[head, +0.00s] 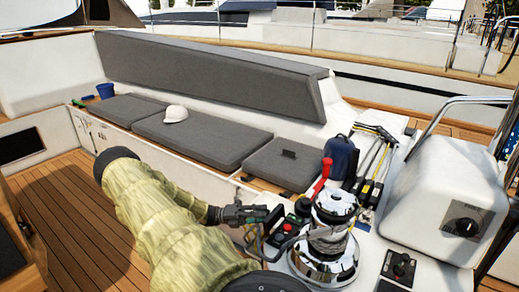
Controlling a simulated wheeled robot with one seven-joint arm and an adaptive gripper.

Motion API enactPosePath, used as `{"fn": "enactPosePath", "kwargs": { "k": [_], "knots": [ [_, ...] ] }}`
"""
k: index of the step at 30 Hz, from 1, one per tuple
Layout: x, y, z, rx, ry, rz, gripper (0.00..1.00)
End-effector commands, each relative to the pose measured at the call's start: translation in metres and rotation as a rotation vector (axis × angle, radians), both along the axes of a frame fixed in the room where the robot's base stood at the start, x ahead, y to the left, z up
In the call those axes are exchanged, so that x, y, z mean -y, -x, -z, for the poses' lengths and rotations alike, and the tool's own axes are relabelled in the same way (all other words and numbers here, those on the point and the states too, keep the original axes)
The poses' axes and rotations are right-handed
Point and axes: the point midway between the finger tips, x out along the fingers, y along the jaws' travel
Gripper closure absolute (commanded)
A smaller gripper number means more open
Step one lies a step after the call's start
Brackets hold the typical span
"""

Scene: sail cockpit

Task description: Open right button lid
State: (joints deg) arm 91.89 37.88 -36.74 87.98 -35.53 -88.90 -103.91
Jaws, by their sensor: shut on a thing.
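My gripper (276,215) is at the end of my arm, just left of the chrome winch (325,240). Its fingers are closed at a small dark part by the deck buttons, which looks like a button lid. The fingers hide much of it, and I cannot tell how far it is raised. A dark button unit with red on it (288,228) sits beside the fingertips. A dark unit with green (302,206) is just behind it, close to the winch.
A red winch handle (321,178) stands up by the winch. A blue bag (341,157) and tools (374,165) lie behind. A white pedestal (440,200) and a switch panel (398,266) are to the right. Grey cushions (204,131) line the bench. The wooden floor at left is clear.

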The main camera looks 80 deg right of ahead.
Motion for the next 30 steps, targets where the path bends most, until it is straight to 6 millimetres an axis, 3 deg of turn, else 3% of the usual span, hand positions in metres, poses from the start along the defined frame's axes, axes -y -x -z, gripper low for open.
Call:
{"fn": "enactPosePath", "kwargs": {
  "k": [2,16,30],
  "knots": [
    [0.004,0.001,-0.004,-0.006,0.004,-0.007,0.69],
    [0.002,-0.012,0.002,0.000,0.002,-0.007,0.69],
    [0.013,-0.087,0.025,-0.001,0.000,-0.005,0.69]
  ]
}}
